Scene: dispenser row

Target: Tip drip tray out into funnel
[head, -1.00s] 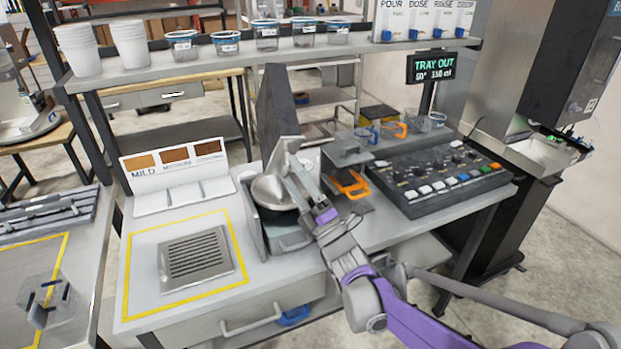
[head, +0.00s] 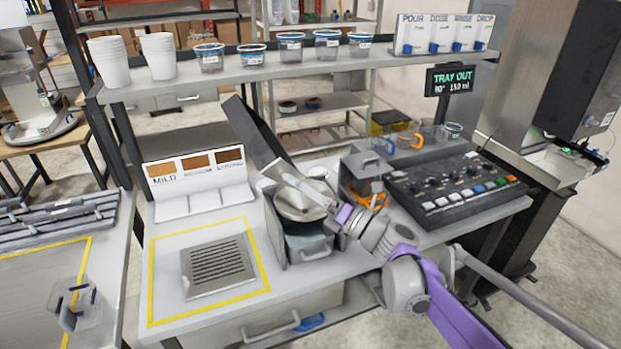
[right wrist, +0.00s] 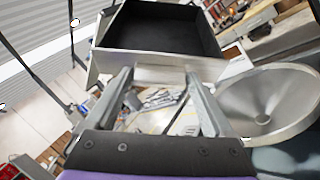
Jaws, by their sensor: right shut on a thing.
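The drip tray (head: 252,130) is a dark, open box tilted steeply above the counter in the head view. In the right wrist view, the dark inside of the drip tray (right wrist: 165,32) and its pale near wall show. My right gripper (head: 285,178) is shut on the tray at that near side; its fingers (right wrist: 160,75) reach up to the wall. The metal funnel (head: 302,205) sits right below my gripper, partly hidden by it; the funnel (right wrist: 268,100) is right of the fingers in the wrist view. Any liquid in the tray cannot be made out. My left gripper is out of view.
A slotted grate (head: 217,262) lies inside a yellow outline at the counter's left. A button console (head: 455,188) is to the right, under a "TRAY OUT" display (head: 450,79). A shelf (head: 330,55) with cups runs above the back. A colour card (head: 197,175) stands at left.

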